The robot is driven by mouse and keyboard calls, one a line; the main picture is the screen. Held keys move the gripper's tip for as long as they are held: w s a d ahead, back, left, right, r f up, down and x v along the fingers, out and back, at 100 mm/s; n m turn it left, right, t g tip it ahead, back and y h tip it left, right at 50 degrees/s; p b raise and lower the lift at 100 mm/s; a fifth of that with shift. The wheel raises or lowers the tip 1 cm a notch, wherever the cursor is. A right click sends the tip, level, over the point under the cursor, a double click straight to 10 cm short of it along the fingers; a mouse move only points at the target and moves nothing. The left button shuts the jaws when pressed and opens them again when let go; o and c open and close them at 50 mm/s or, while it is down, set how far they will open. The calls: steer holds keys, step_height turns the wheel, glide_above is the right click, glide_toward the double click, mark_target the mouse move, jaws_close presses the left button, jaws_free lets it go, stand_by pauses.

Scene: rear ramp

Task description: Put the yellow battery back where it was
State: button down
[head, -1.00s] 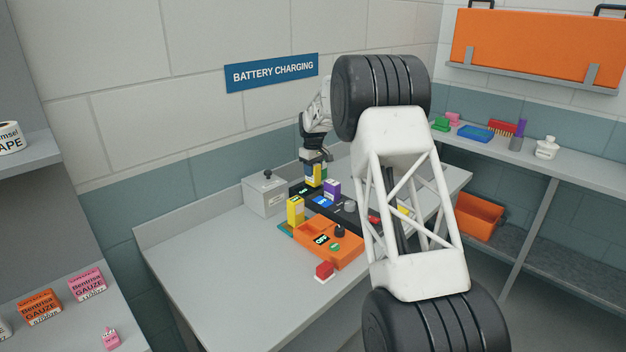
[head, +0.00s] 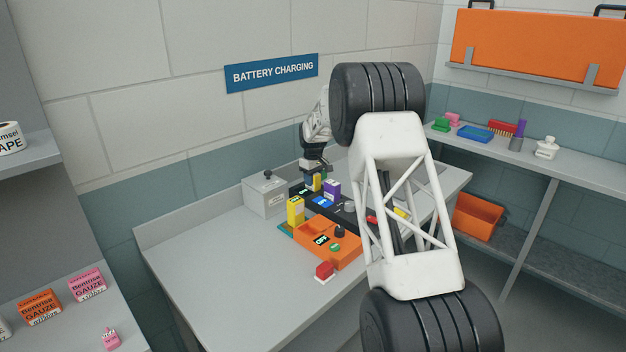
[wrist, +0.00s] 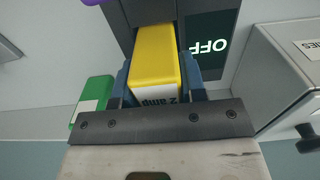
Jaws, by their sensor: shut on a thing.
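My gripper (head: 314,172) is shut on a yellow battery (head: 316,185), low over the black charger at the back of the bench. In the wrist view the yellow battery (wrist: 154,58) sits between the blue finger pads of my gripper (wrist: 158,85). Its far end is at a dark block (wrist: 120,15); I cannot tell how deep it sits there. A dark panel reading OFF (wrist: 208,40) is beside it. Another yellow battery (head: 295,211) stands upright at the left of the orange charger (head: 342,250).
A purple battery (head: 332,189) stands just right of my gripper. A grey box (head: 264,196) is close on the left. A green block (wrist: 92,100) shows beside the fingers in the wrist view. The bench's left part (head: 215,265) is clear.

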steer(key=shift+f, duration=0.1)
steer(key=c, duration=0.7)
jaws_free()
step_height(320, 180, up, 12)
steer(key=shift+r, duration=0.15)
stand_by(0.9)
